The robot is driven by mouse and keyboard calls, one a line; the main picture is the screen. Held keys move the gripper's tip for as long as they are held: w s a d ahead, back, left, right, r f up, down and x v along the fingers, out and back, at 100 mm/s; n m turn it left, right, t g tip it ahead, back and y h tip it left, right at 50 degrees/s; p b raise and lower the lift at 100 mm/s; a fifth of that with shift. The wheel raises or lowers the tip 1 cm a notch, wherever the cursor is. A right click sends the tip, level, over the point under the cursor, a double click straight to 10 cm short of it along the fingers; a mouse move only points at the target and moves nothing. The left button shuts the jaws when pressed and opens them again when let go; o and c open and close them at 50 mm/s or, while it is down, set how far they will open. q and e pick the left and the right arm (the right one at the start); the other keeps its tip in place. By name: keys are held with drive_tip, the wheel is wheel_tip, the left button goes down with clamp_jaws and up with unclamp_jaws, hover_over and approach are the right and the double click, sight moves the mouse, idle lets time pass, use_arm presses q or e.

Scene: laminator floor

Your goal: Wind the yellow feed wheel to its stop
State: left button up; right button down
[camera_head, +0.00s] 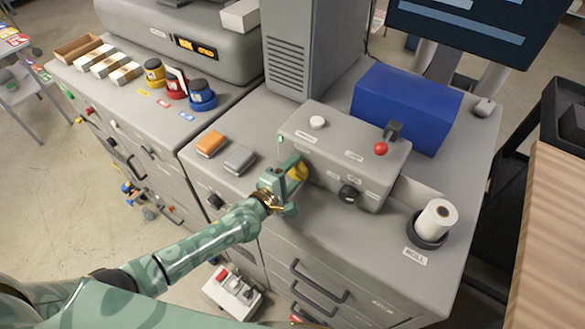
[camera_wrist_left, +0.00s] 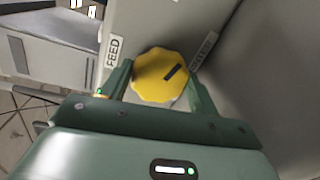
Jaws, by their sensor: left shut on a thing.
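The yellow feed wheel (camera_wrist_left: 158,76) sits on a grey panel face beside a label reading FEED (camera_wrist_left: 114,52). It has a scalloped rim and a dark slanted mark on its face, pointing to the upper right in the left wrist view. My left gripper (camera_wrist_left: 160,88) is shut on the wheel, with one finger on each side of its rim. In the head view my left gripper (camera_head: 291,183) reaches the left end of the grey machine (camera_head: 345,150), and only part of the yellow wheel (camera_head: 299,171) shows. My right gripper is not in view.
An orange block (camera_head: 211,144) and a grey block (camera_head: 240,160) lie on the cabinet top left of the wheel. A red-knobbed lever (camera_head: 381,149) and a black knob (camera_head: 348,193) are on the machine. A white roll (camera_head: 437,220) stands at the right.

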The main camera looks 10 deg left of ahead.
use_arm(q)
drive_tip(key=m+p, duration=0.1)
drive_tip(key=m, duration=0.1)
drive_tip(key=m+y, duration=0.1)
drive_tip(key=m, duration=0.1)
drive_tip(key=shift+s+d+f+m+p, duration=0.1)
drive_tip(key=shift+s+f+m+p, duration=0.1)
drive_tip(key=shift+m+p, duration=0.2)
drive_tip(key=m, duration=0.4)
drive_tip(key=shift+f+m+t+y, duration=0.2)
drive_tip(key=shift+m+t+y, duration=0.2)
drive_tip(key=o, duration=0.7)
drive_tip(key=shift+o, duration=1.2)
drive_tip(key=shift+w, duration=0.1)
drive_tip(key=shift+r, duration=0.1)
drive_tip(key=v, duration=1.6)
drive_tip(key=shift+s, duration=0.2)
